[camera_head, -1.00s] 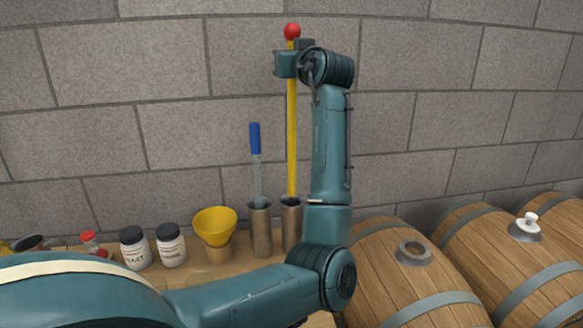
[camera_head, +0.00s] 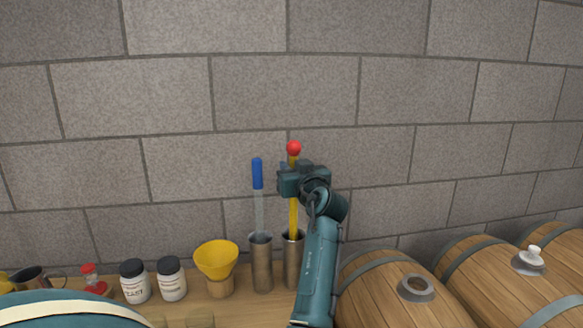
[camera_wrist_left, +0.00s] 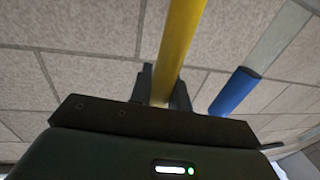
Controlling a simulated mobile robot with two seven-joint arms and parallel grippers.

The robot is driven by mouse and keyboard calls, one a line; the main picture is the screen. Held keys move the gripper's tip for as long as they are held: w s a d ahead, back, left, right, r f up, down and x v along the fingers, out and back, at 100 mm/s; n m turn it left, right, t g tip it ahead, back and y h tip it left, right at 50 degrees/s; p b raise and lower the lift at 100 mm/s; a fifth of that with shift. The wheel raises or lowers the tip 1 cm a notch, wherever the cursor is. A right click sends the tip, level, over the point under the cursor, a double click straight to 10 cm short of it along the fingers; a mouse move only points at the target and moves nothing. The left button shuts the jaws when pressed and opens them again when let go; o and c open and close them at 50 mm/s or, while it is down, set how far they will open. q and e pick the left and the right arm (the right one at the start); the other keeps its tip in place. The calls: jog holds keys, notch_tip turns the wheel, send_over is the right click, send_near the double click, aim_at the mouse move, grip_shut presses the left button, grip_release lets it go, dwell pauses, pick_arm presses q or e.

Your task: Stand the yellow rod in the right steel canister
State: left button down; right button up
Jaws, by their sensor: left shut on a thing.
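The yellow rod (camera_head: 293,219) with a red ball on top is upright, its lower end inside the right steel canister (camera_head: 291,262). How deep the lower end sits is hidden by the canister wall. My left gripper (camera_head: 290,181) is shut on the rod a little below the red ball. The left wrist view also shows the yellow rod (camera_wrist_left: 178,45) between the fingers (camera_wrist_left: 164,88). The left steel canister (camera_head: 261,264) beside it holds a clear rod with a blue handle (camera_head: 257,174), which also shows in the left wrist view (camera_wrist_left: 236,90). My right gripper is not in view.
A yellow funnel (camera_head: 215,258), two white jars with dark lids (camera_head: 171,280) (camera_head: 134,282) and a red-topped item (camera_head: 91,279) stand left of the canisters. Wooden barrels (camera_head: 385,292) lie to the right. A block wall (camera_head: 290,95) is behind.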

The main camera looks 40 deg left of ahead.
pick_arm(q)
jog(key=shift+f+b, duration=0.25)
jog(key=shift+b, duration=0.1)
jog(key=c, duration=1.3)
grip_release()
jog(key=shift+r, duration=0.1)
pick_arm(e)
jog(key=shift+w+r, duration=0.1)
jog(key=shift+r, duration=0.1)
pick_arm(q)
jog(key=b+v, duration=0.2)
jog(key=v, duration=1)
jog(key=shift+r, duration=0.15)
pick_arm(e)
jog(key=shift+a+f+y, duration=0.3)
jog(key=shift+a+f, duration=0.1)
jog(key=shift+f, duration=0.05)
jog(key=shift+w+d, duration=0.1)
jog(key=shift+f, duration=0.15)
